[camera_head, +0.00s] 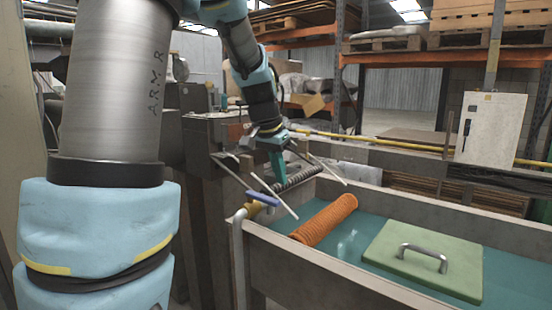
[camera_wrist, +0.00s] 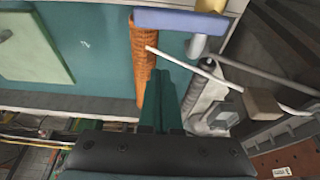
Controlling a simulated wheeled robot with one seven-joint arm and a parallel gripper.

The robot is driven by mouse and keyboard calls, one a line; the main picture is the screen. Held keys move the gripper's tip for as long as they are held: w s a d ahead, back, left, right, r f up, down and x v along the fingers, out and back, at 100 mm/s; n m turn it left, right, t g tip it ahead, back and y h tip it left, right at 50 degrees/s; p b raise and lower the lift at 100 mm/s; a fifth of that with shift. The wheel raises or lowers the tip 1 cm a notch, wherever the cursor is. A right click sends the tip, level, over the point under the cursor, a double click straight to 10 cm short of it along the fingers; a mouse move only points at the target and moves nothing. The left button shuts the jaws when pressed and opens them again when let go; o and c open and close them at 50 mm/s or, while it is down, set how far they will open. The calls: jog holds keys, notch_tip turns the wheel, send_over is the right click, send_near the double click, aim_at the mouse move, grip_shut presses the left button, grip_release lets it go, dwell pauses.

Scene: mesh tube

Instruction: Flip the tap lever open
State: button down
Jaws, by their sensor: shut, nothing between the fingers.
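The tap has a blue lever (camera_head: 264,199) and a brass-coloured body (camera_head: 247,210) on a grey pipe at the near left corner of the tank. In the wrist view the blue lever (camera_wrist: 178,20) lies crosswise near the top edge, with the brass part (camera_wrist: 211,5) at its right end. My gripper (camera_head: 279,179) has teal fingers, pressed together and empty, pointing down just above and behind the lever in the head view. In the wrist view my gripper (camera_wrist: 162,74) appears apart from the lever. The gap in depth is hard to judge.
An orange mesh tube (camera_head: 325,220) lies in the teal-bottomed tank (camera_head: 338,284) beside a green lid (camera_head: 412,262) with a metal handle. Thin white rods (camera_head: 275,197) cross near my gripper and the tap. A dark ribbed tube (camera_head: 300,179) lies behind.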

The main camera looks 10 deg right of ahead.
aim_at(262, 201)
jog(key=shift+s+a+f+p, duration=0.4)
jog(key=shift+s+a+f, duration=0.2)
jog(key=shift+f, duration=0.15)
jog(key=shift+s+a+f+p, duration=0.35)
jog(key=shift+s+a+f, duration=0.15)
jog(key=shift+f, duration=0.2)
jog(key=shift+f+b, duration=0.1)
jog(key=shift+b, duration=0.25)
jog(key=shift+a+m, duration=0.15)
jog(key=shift+m, duration=0.25)
